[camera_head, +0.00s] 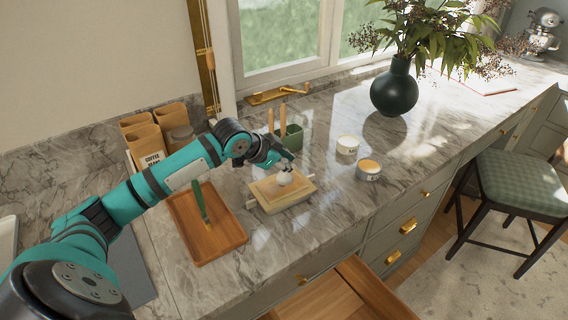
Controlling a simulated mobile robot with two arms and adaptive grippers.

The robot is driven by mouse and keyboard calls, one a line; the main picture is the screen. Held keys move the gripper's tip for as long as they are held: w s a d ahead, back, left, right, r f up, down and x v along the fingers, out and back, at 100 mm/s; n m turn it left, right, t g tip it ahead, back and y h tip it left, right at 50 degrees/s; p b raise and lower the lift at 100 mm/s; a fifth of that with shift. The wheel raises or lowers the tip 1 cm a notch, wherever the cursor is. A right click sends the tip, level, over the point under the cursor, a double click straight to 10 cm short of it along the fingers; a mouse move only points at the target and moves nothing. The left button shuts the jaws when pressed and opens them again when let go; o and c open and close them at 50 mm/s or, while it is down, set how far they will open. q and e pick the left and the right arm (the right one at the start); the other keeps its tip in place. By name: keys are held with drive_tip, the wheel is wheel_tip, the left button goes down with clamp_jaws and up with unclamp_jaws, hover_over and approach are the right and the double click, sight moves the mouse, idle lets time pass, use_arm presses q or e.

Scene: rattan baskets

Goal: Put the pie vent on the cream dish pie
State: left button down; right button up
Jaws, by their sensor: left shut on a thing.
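The cream dish pie (268,190) is a rectangular cream dish with a golden crust, on the marble counter near the front edge. My left gripper (287,167) comes in from the left and reaches over the back right part of the pie. It is shut on a small white rounded thing, the pie vent (285,179). The vent is at the crust, right of its middle; I cannot tell whether it touches. The gripper hides the vent's top. My right gripper is not in view.
A wooden tray (222,240) with a green-handled tool lies left of the pie. A green holder (292,137) with wooden handles stands behind. Two small tubs (347,145) (368,170) are to the right. A dark vase (394,88) stands farther back. A drawer (345,295) is open below.

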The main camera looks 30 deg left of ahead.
use_arm(q)
drive_tip(key=shift+w+a, duration=0.55)
drive_tip(key=shift+a, duration=0.15)
wheel_tip(320, 180, down, 3)
drive_tip(key=shift+s+r+p, duration=0.15)
drive_tip(key=shift+r+p, duration=0.05)
drive_tip(key=shift+p, duration=0.65)
drive_tip(key=shift+f, duration=0.5)
drive_tip(key=c, duration=1.4)
unclamp_jaws()
drive_tip(key=shift+f, duration=0.1)
